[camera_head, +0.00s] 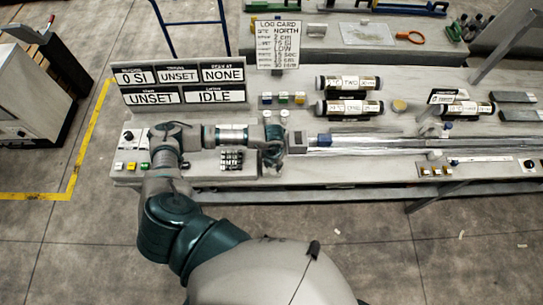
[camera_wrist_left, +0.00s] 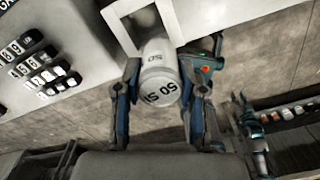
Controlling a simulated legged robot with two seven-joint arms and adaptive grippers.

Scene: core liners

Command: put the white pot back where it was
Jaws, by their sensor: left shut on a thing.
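The white pot (camera_wrist_left: 160,88) is a small cylinder with dark markings that look like "50 SI" on its end face. In the left wrist view it sits between the two blue-and-black fingers of my left gripper (camera_wrist_left: 158,98), which is shut on it. Beyond the pot is a white square frame (camera_wrist_left: 113,28) at the bench edge; I cannot tell whether the pot touches it. In the head view my left gripper (camera_head: 272,152) is over the bench, right of the small keypad, and the held pot is not clearly visible there. My right gripper is not in view.
The bench (camera_head: 225,182) carries a keypad (camera_head: 231,160), status boards (camera_head: 180,82), a log card (camera_head: 278,45) and labelled dark cylinders (camera_head: 350,83). Two small white pieces (camera_head: 284,114) stand behind the gripper. A long clear rail (camera_head: 390,143) runs right. Floor lies in front.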

